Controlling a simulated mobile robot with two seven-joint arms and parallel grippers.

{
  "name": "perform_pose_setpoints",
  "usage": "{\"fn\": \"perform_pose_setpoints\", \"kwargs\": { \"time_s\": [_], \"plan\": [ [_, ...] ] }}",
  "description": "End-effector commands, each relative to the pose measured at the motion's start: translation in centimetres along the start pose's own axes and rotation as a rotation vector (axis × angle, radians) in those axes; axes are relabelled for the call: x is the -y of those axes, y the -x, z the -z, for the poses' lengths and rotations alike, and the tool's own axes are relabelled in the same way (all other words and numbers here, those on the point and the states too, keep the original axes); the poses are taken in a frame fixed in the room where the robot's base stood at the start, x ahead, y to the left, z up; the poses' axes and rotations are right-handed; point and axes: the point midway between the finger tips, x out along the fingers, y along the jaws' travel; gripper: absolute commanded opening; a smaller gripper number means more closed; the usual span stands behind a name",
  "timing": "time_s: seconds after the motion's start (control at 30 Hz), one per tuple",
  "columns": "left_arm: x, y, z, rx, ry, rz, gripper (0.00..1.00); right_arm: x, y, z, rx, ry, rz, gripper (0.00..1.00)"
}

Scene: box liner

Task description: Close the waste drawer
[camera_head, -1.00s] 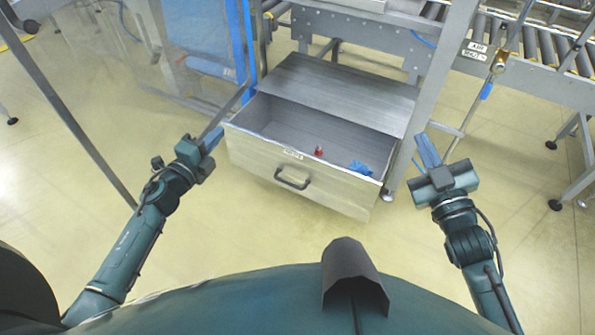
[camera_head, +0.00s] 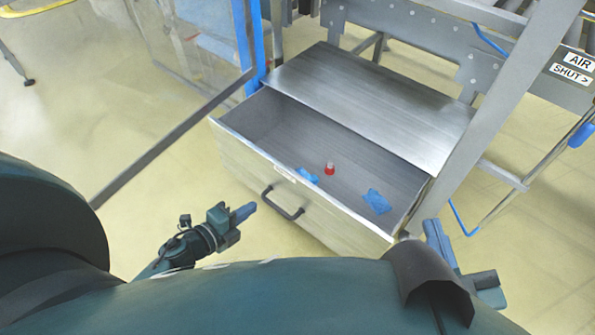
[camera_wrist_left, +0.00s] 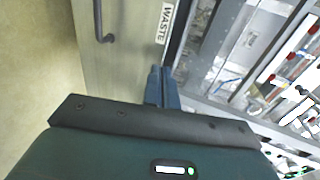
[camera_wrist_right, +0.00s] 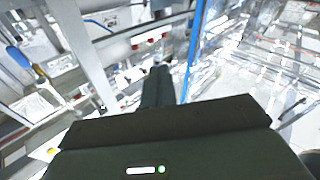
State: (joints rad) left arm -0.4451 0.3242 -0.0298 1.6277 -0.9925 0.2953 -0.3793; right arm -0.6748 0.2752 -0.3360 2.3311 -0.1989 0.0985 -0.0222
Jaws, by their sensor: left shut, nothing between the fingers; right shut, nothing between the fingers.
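The waste drawer (camera_head: 240,152) is a metal drawer pulled out of a grey cabinet (camera_head: 375,95), with a dark handle (camera_head: 282,202) on its front. Inside lie a red item (camera_head: 330,169) and blue scraps (camera_head: 376,201). In the left wrist view the drawer front (camera_wrist_left: 135,75) shows a WASTE label (camera_wrist_left: 165,23). My left gripper (camera_head: 244,212) is shut and empty, low in front of the drawer and left of the handle. My right gripper (camera_head: 438,240) is shut and empty near the drawer's right front corner, partly hidden by my body. Its wrist view (camera_wrist_right: 158,75) shows no drawer.
A metal frame post (camera_head: 500,115) rises beside the drawer's right side. A clear panel with a blue edge strip (camera_head: 242,45) stands at the left. A conveyor frame with an AIR SHUT label (camera_head: 572,75) is behind right. Floor (camera_head: 100,120) is open at left.

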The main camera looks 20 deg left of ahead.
Motion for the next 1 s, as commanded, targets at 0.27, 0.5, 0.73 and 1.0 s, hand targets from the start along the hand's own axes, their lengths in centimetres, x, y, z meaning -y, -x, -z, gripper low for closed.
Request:
{"fn": "perform_pose_setpoints", "kwargs": {
  "time_s": [0.27,0.5,0.73,1.0],
  "plan": [
    [-0.1,-3.3,0.0,-0.001,-0.001,0.003,0.0,0.1,-0.1,-0.2,-0.01,-0.016,0.0,0.0],
    [-0.1,-8.6,-0.1,0.001,-0.001,0.003,0.0,0.2,-0.3,-0.3,-0.029,-0.044,0.002,0.0],
    [0.8,-12.3,0.0,0.0,-0.002,0.002,0.0,0.2,-0.4,-0.1,-0.036,-0.062,0.003,0.0],
    [1.2,-13.8,0.0,0.0,0.0,0.0,0.0,0.2,-0.4,-0.2,-0.035,-0.067,0.003,0.0]
  ]
}}
